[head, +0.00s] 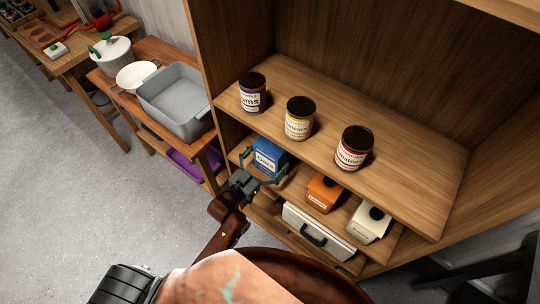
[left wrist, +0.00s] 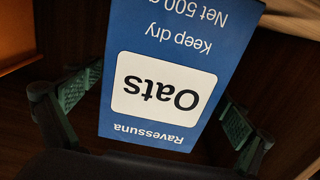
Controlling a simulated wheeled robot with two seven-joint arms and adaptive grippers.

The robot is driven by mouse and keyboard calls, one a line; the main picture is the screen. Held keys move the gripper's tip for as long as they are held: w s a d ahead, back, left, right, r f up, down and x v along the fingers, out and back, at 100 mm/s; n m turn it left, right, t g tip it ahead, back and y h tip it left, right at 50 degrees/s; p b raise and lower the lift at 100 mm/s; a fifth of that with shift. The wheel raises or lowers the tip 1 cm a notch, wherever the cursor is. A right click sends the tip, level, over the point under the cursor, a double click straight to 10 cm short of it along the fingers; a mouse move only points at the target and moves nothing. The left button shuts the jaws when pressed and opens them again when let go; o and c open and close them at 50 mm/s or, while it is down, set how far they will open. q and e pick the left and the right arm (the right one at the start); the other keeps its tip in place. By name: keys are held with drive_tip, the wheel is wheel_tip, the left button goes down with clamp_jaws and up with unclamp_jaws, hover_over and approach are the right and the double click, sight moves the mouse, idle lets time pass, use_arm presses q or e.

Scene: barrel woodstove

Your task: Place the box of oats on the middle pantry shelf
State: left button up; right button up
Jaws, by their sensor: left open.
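The blue box of oats (head: 268,155) stands upright at the left end of the pantry shelf (head: 292,180) just below the shelf with the cans. My left gripper (head: 264,174) is at the front of the box, with its fingers open. In the left wrist view the oats box (left wrist: 178,42) fills the middle, its label upside down. One green-padded finger is on each side, with a gap visible beside the box at least on the right. Whether the left finger touches is unclear. My right gripper is not in view.
An orange box (head: 323,193) and a white box (head: 368,222) share the oats' shelf. Several cans, including a red one (head: 354,149), stand on the shelf above. A white case (head: 318,232) lies below. A wooden side table with a grey basin (head: 180,97) stands left.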

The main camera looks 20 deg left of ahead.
use_arm(q)
drive_tip(key=shift+r, duration=0.1)
drive_tip(key=p+v, duration=0.1)
drive_tip(key=v, duration=1.1)
drive_tip(key=s+a+f+n+g+y, duration=0.1)
drive_tip(key=s+a+f+g+y, duration=0.2)
drive_tip(key=f, duration=1.1)
drive_tip(key=s+a+f+g, duration=0.2)
drive_tip(key=s+a+f, duration=0.15)
drive_tip(key=f, duration=0.95)
drive_tip(key=s+a+f+n+g+y, duration=0.1)
drive_tip(key=s+a+f+g+y, duration=0.3)
drive_tip(key=f, duration=1)
drive_tip(key=s+a+f+g+h, duration=0.1)
drive_tip(key=s+f+g, duration=0.1)
drive_tip(key=s+f, duration=0.95)
drive_tip(key=s+f+g, duration=0.3)
drive_tip(key=s+f, duration=0.1)
drive_tip(key=s, duration=0.9)
drive_tip(key=s+a+f+g, duration=0.1)
drive_tip(key=s+f, duration=0.4)
drive_tip(key=s, duration=0.7)
drive_tip(key=shift+s+a+n+g, duration=0.3)
drive_tip(key=shift+s+g, duration=0.1)
drive_tip(key=shift+g, duration=0.5)
